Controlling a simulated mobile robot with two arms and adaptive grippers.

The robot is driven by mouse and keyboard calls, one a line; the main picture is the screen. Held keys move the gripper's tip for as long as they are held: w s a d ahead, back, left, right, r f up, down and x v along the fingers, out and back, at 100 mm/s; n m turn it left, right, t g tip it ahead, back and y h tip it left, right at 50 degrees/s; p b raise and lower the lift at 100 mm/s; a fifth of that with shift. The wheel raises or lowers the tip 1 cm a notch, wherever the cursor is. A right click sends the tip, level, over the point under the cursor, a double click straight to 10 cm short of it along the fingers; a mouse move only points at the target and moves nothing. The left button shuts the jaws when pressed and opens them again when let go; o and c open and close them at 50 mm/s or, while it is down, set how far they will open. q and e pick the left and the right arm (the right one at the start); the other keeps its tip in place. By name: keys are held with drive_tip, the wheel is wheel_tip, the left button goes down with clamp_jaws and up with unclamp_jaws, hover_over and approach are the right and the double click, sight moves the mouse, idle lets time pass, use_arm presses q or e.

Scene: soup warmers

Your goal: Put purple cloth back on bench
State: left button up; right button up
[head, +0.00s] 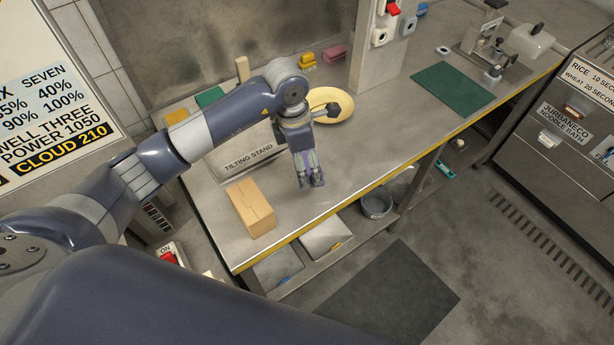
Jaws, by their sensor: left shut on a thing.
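My left gripper (311,181) points down over the front middle of the metal bench (350,172). Its fingers are shut on a small bit of purple cloth (304,162), which shows only as a purplish patch among the fingers. Most of the cloth is hidden, and I cannot tell whether it touches the bench top. My right gripper is not in view.
A cardboard box (251,208) stands left of the gripper, by a tilting stand (247,160). A yellow bowl (331,104) sits behind the gripper. A green mat (452,88) lies farther right. The bench top between gripper and mat is clear.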

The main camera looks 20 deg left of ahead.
use_arm(q)
wheel_tip(320, 180, down, 3)
drive_tip(key=shift+f+p, duration=0.15)
drive_tip(key=shift+p, duration=0.15)
wheel_tip(320, 180, down, 3)
drive_tip(key=shift+p, duration=0.45)
drive_tip(key=shift+f, duration=0.35)
drive_tip(key=o, duration=0.9)
drive_tip(key=shift+c, duration=0.2)
drive_tip(key=r, duration=0.3)
drive_tip(key=a+r+b, duration=0.1)
drive_tip(key=r, duration=0.3)
drive_tip(key=r+b, duration=0.1)
drive_tip(key=r, duration=0.3)
drive_tip(key=shift+s+a+r, duration=0.15)
drive_tip(key=shift+s+a, duration=0.1)
drive_tip(key=shift+s, duration=0.15)
drive_tip(key=shift+r, duration=0.3)
